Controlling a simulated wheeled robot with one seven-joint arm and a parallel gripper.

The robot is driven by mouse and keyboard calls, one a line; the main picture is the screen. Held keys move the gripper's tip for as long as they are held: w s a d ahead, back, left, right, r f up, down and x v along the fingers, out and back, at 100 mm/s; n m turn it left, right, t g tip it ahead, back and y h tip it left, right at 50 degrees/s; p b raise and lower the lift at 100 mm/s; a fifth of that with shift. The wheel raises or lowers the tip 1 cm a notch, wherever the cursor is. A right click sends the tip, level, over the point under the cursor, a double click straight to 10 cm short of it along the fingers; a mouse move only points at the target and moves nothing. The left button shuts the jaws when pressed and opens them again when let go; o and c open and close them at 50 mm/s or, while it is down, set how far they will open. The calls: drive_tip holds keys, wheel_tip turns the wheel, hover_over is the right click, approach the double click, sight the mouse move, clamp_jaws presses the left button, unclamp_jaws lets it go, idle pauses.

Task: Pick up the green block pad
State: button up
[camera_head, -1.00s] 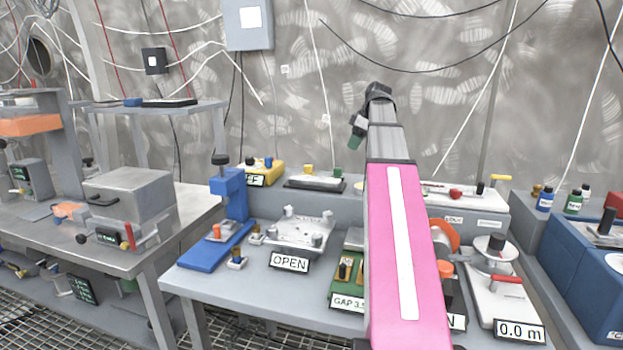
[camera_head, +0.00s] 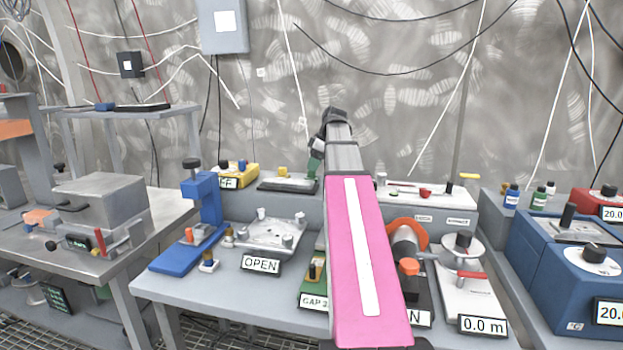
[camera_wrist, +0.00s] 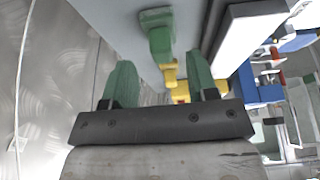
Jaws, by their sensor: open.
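The green block pad (camera_head: 312,169) stands at the right end of a dark tray on the raised back shelf. A yellow block (camera_head: 283,172) stands to its left. In the wrist view the green pad (camera_wrist: 160,42) lies ahead of the gap between my fingers, with the yellow block (camera_wrist: 169,72) near it. My gripper (camera_wrist: 160,64) is open, with two green fingers spread apart and nothing seen held between them. In the head view my gripper (camera_head: 316,152) hangs just above the pad, pointing down. Whether the fingers touch the pad cannot be told.
The dark tray (camera_head: 280,186) lies on the grey back shelf (camera_head: 455,214). A yellow device (camera_head: 236,174) stands to the left, near a blue press (camera_head: 205,200). A white panel (camera_head: 405,190) with a red knob stands to the right. The wall is close behind.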

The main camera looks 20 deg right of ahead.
drive_tip(key=x, duration=0.3)
drive_tip(key=shift+a+f, duration=0.1)
drive_tip(key=shift+f, duration=0.05)
drive_tip(key=c, duration=0.7)
drive_tip(key=shift+c, duration=0.2)
drive_tip(key=shift+r, duration=0.6)
drive_tip(key=r, duration=0.3)
drive_tip(key=shift+s+a+r, duration=0.1)
drive_tip(key=shift+a+r, duration=0.2)
drive_tip(key=shift+a, duration=0.05)
drive_tip(key=a+r, duration=0.2)
drive_tip(key=a, duration=0.1)
drive_tip(key=a+r, duration=0.2)
drive_tip(key=a, duration=0.2)
drive_tip(key=s+a+r, duration=0.1)
drive_tip(key=a+r, duration=0.1)
drive_tip(key=a, duration=0.2)
drive_tip(key=shift+r, duration=0.15)
drive_tip(key=shift+o, duration=0.3)
drive_tip(key=shift+s, duration=0.1)
